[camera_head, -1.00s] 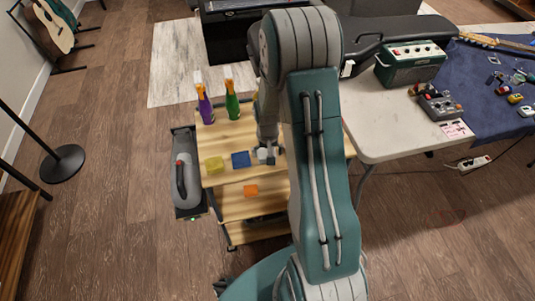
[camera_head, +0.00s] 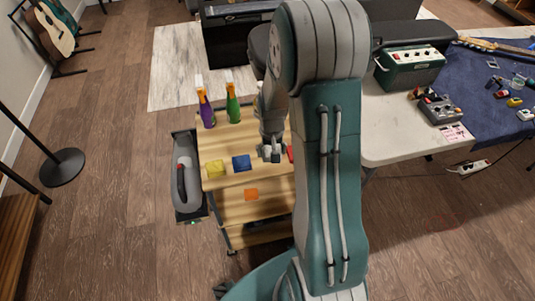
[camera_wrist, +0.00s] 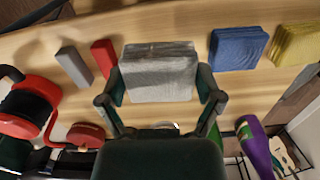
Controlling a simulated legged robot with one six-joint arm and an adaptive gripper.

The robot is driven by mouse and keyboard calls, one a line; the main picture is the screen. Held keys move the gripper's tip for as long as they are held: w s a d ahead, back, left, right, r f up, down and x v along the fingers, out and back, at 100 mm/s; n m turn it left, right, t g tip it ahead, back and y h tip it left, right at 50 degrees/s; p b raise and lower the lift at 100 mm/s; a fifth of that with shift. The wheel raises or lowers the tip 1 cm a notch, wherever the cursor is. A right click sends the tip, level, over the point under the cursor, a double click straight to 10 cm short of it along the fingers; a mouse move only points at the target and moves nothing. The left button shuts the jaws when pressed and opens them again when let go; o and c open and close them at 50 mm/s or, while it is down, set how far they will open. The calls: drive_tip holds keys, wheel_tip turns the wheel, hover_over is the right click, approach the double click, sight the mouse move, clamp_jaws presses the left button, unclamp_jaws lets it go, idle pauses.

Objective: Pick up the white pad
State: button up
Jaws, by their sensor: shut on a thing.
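The white pad (camera_wrist: 160,72) looks light grey and ribbed in the wrist view. It sits between the two fingers of my gripper (camera_wrist: 161,98), which are shut on its left and right sides. Wood surface shows around it; I cannot tell whether it touches the shelf or is just above it. In the head view my gripper (camera_head: 270,155) is at the cart's top shelf, right of the blue pad, and mostly hides the white pad.
On the wooden cart (camera_head: 228,140) are a yellow pad (camera_head: 215,169), a blue pad (camera_head: 241,162), a red block (camera_wrist: 104,58), a grey block (camera_wrist: 74,66) and spray bottles (camera_head: 206,110). An orange pad (camera_head: 251,194) lies on the lower shelf. A red reel (camera_wrist: 27,105) is close by.

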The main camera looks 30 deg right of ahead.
drive_tip(key=s+r, duration=0.7)
drive_tip(key=s, duration=0.5)
drive_tip(key=shift+d+r, duration=0.2)
drive_tip(key=w+a+f+n, duration=0.1)
drive_tip(key=w+a+f, duration=0.2)
drive_tip(key=w, duration=0.4)
drive_tip(key=w+a+f+n, duration=0.1)
drive_tip(key=w+a+f, duration=0.1)
drive_tip(key=w+a, duration=0.4)
drive_tip(key=w+a+f+n, duration=0.2)
drive_tip(key=w+a+f, duration=0.1)
drive_tip(key=w, duration=0.6)
drive_tip(key=shift+w+a+f, duration=0.2)
drive_tip(key=shift+a+f, duration=0.15)
drive_tip(key=shift+a, duration=0.4)
